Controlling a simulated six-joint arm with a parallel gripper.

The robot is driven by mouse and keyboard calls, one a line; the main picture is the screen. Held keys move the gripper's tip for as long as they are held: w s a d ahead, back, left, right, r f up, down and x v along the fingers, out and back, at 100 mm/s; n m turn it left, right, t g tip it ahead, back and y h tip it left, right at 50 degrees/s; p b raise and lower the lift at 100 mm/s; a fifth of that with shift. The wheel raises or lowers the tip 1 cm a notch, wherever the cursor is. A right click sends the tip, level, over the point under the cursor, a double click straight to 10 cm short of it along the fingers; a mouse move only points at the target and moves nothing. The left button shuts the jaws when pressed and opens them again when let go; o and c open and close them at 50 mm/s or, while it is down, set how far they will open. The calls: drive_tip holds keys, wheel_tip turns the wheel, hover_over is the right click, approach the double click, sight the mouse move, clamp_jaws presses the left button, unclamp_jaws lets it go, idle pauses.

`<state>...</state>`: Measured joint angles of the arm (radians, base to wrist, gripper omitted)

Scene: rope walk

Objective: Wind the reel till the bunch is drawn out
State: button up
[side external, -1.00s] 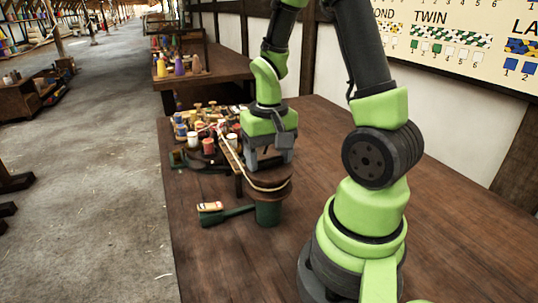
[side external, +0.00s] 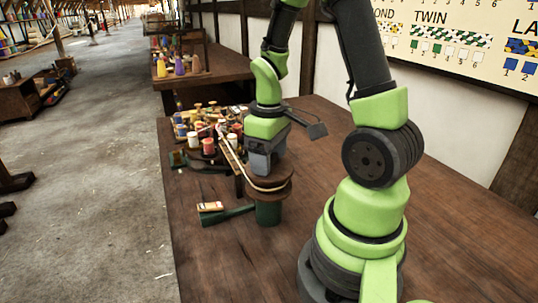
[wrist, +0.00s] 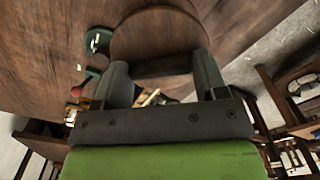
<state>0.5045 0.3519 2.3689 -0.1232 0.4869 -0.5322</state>
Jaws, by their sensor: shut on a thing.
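The reel (side external: 280,192) is a round brown wooden disc on a dark green post (side external: 268,213), with pale cord around its rim. The cord (side external: 229,152) runs from it up and left to a crowded bunch of coloured bobbins (side external: 207,146) on the bench. My gripper (side external: 262,172) points down at the reel's top. In the wrist view the reel's disc (wrist: 155,32) lies beyond the fingers of my gripper (wrist: 161,72), which are shut on a dark crosspiece (wrist: 162,66) of the reel. The exact contact is partly hidden.
A small pale-topped block (side external: 210,207) on a green arm (side external: 233,214) sits left of the reel. The wooden bench (side external: 345,255) is bare at the front and right. Cones (side external: 179,66) stand on another bench behind.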

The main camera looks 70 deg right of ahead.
drive_tip(key=shift+n, duration=1.2)
drive_tip(key=o, duration=0.9)
drive_tip(key=shift+o, duration=0.2)
wheel_tip(320, 180, up, 10)
